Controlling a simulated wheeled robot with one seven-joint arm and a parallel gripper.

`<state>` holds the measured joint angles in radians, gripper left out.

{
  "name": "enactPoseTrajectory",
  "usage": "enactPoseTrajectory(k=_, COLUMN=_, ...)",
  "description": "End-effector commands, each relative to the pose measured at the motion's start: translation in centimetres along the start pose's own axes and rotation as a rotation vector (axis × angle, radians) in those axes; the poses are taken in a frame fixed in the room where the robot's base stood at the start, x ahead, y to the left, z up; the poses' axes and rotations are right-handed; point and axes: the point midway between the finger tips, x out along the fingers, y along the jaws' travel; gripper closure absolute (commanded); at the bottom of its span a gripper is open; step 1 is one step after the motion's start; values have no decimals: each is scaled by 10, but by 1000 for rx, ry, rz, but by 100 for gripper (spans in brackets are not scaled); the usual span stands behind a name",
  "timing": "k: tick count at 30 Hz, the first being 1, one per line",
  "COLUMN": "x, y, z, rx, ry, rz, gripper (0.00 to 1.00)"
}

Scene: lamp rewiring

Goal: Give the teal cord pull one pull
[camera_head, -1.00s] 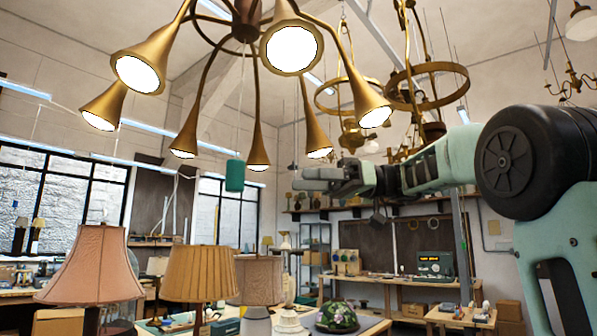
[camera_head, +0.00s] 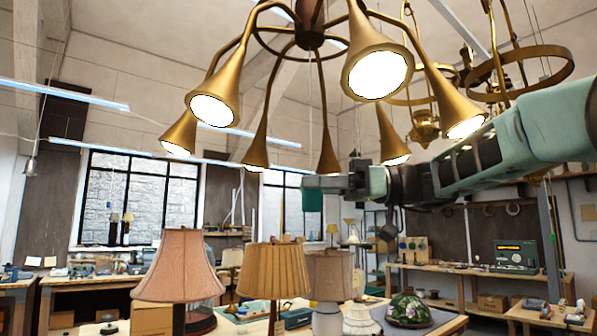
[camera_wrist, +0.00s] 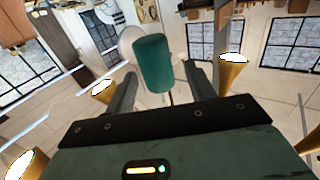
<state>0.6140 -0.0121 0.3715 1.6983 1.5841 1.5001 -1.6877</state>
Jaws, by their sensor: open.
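The teal cord pull (camera_head: 312,200) hangs below the brass chandelier (camera_head: 308,38), partly hidden behind my gripper (camera_head: 312,182) in the head view. In the wrist view the teal cord pull (camera_wrist: 153,64) is a teal cylinder just beyond and between the fingertips of my gripper (camera_wrist: 163,78). The fingers are apart, one on each side, and hold nothing. I cannot tell exactly how deep the pull lies between them. The chandelier's trumpet-shaped lamps are lit.
A pink lampshade (camera_head: 178,265), a pleated tan lampshade (camera_head: 273,270) and a smaller beige one (camera_head: 330,275) stand below. Brass ring fixtures (camera_head: 535,75) hang at the right above my arm. The brass trumpet lamps (camera_head: 218,102) surround the pull overhead.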

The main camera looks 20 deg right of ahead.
Motion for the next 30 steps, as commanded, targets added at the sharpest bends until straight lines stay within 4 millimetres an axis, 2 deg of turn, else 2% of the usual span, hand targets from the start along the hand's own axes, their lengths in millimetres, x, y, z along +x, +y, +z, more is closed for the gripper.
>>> enactPoseTrajectory(k=3, x=17, y=0, z=-3, rx=2, ry=0, rz=-2, gripper=45)
enactPoseTrajectory(k=7, x=28, y=0, z=-2, rx=2, ry=0, rz=-1, gripper=45)
enactPoseTrajectory(k=18, x=33, y=0, z=1, rx=0, ry=-1, rz=1, gripper=45)
enactPoseTrajectory(k=19, x=33, y=0, z=1, rx=0, ry=-1, rz=1, gripper=48)
enactPoseTrajectory(k=24, x=33, y=0, z=1, rx=0, ry=-1, rz=0, gripper=93)
enactPoseTrajectory(k=30, x=33, y=0, z=1, rx=0, ry=-1, rz=0, gripper=92)
